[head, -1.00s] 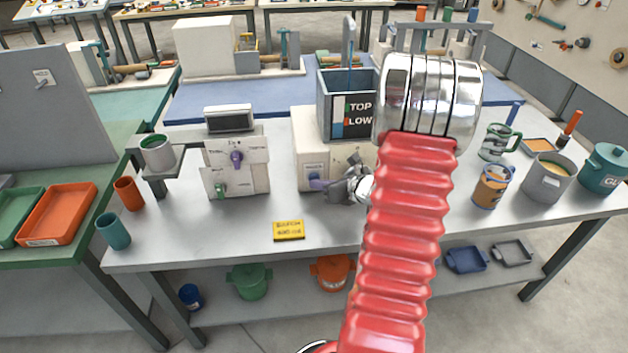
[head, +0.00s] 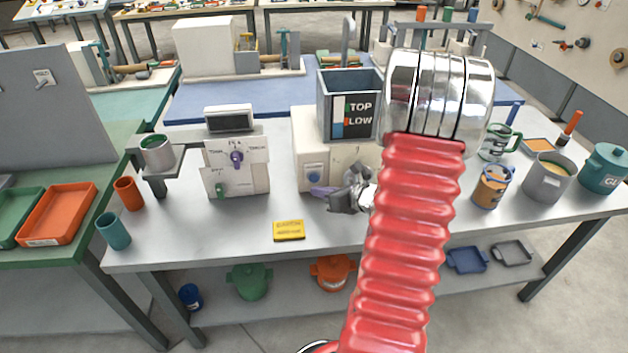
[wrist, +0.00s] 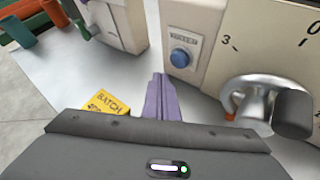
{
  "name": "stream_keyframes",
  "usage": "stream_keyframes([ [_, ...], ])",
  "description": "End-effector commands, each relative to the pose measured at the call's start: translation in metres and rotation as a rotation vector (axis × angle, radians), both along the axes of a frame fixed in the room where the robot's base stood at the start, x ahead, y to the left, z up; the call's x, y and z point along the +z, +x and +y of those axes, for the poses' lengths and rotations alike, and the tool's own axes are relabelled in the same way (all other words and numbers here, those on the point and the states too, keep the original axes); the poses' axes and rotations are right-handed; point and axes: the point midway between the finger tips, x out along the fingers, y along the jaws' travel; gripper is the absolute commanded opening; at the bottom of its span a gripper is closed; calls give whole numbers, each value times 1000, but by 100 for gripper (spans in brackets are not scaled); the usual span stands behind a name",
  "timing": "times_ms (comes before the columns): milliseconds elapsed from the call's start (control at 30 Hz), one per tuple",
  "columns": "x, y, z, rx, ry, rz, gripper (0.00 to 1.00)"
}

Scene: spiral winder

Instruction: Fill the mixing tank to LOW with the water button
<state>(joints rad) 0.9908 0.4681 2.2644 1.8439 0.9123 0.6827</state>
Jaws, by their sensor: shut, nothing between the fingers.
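The mixing tank (head: 325,104) is an open grey-blue box on the cream machine. Its front panel reads TOP and LOW, and blue shows in the lower part of the gauge strip (head: 337,130), with its top about beside LOW. A grey spout (head: 348,32) stands above the tank. The blue water button (head: 313,178) is on the machine's front; it also shows in the wrist view (wrist: 180,58), its label too small to read. My gripper (head: 319,191) is shut and empty, its purple fingers just below and in front of the button, apart from it. It also shows in the wrist view (wrist: 158,80).
A dial with a grey lever (wrist: 275,108) sits right of the button, close to my gripper. A yellow batch card (head: 289,230) lies on the table in front. A control box with a purple knob (head: 237,158) stands left.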

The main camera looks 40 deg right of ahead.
Motion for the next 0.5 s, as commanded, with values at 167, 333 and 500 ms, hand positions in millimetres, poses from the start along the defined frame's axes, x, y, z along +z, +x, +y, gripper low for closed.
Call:
stream_keyframes([
  [167, 1, -11, 7, -2, 0, -1, 0],
  [333, 0, -21, 14, -1, 0, 0, 0],
  [500, 0, -27, 18, -1, 0, 0, 0],
])
